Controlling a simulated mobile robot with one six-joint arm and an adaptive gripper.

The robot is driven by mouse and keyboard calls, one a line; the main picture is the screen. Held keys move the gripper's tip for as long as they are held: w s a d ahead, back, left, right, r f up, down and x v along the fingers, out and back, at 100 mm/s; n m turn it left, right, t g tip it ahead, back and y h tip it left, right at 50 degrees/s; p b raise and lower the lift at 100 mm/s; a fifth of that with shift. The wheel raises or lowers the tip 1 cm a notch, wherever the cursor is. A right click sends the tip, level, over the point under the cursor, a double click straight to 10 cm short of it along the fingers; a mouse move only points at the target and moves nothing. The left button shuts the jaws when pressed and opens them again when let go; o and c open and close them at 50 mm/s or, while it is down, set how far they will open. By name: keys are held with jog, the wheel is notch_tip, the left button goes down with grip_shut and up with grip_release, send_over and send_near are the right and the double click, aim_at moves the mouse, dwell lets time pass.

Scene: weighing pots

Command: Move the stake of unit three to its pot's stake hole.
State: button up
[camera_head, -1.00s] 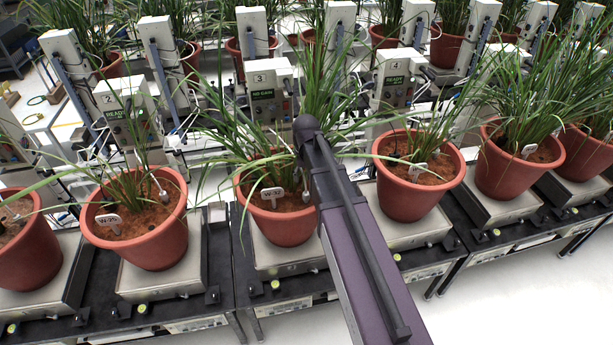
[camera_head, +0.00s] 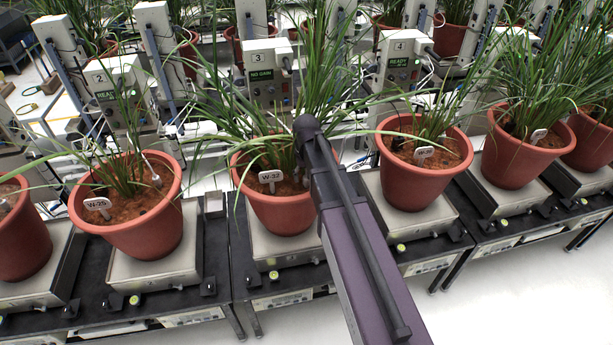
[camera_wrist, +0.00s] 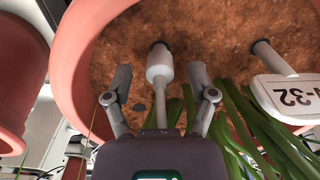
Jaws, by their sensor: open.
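Unit three's pot (camera_head: 275,215) stands on its scale under the panel marked 3 (camera_head: 262,57), which reads NO GAIN. In the wrist view, a pale stake (camera_wrist: 160,66) with a thick collar and thinner shaft stands between my gripper's fingers (camera_wrist: 160,82). Its far end meets a dark hole (camera_wrist: 158,46) in the brown soil (camera_wrist: 205,35). The fingers are open, with a visible gap on each side of the stake. A white W-32 tag (camera_wrist: 292,96) is planted to the right. In the head view, my arm hides my gripper and this stake.
Long green leaves (camera_wrist: 245,125) lie close to the right finger. The pot rim (camera_wrist: 88,25) curves around on the left. Unit two's pot (camera_head: 140,225) and unit four's pot (camera_head: 412,180) stand on either side, on scales along the black bench (camera_head: 220,270).

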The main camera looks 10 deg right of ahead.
aim_at(306, 186)
jog(key=shift+f+b, duration=0.8)
jog(key=shift+f, duration=0.3)
grip_shut()
